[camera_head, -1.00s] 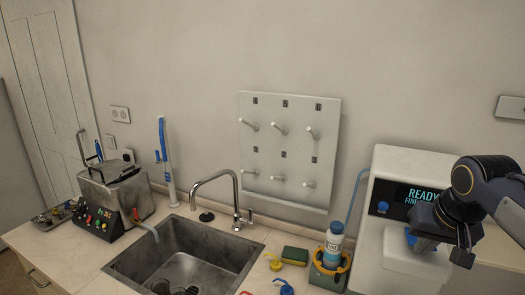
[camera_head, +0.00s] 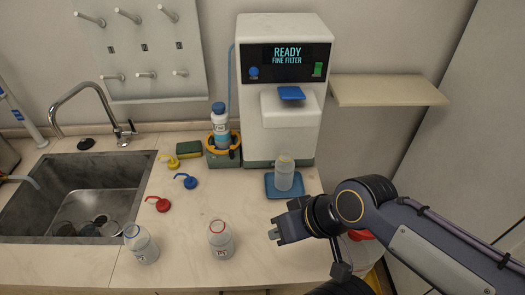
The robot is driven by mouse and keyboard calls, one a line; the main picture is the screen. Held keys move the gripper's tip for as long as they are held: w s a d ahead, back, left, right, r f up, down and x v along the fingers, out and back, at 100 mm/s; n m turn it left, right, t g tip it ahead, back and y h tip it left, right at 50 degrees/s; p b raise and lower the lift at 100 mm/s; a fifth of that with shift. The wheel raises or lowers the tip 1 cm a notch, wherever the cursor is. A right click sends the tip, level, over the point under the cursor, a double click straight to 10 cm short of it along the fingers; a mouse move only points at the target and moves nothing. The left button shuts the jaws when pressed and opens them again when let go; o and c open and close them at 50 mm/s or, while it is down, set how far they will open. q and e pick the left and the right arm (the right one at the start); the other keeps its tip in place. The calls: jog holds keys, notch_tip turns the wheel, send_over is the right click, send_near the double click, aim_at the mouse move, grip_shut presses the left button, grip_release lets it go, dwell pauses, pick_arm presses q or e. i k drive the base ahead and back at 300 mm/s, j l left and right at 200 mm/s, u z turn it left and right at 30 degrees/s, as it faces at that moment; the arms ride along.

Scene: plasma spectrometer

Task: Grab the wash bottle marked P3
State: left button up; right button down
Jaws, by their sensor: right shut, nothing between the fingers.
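Two open clear bottles stand upright near the counter's front. One has a blue neck ring (camera_head: 144,250), the other a red neck ring (camera_head: 222,246). A third clear bottle (camera_head: 284,175), with a yellowish rim, stands on a blue pad (camera_head: 271,191) before the white machine. Small labels show on the bottles, but I cannot read which is P3. My right gripper (camera_head: 279,234) is shut and empty, pointing left, right of the red-ringed bottle and apart from it. It is nearer than the bottle on the pad. My left gripper is out of view.
Yellow (camera_head: 171,162), blue (camera_head: 187,181) and red (camera_head: 160,204) nozzle caps lie loose on the counter. A blue-capped bottle (camera_head: 220,133) stands in a green-and-orange holder. The sink (camera_head: 100,167) is at left, the white machine (camera_head: 284,90) behind. The counter's middle is clear.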

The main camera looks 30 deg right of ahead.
aim_at(284, 165)
jog(key=z, duration=1.35)
jog(key=l, duration=0.55)
jog(key=k+l+z, duration=0.1)
jog(key=l, duration=0.45)
jog(key=i+l+z, duration=0.1)
jog(key=i+l, duration=0.35)
jog(key=l, duration=0.1)
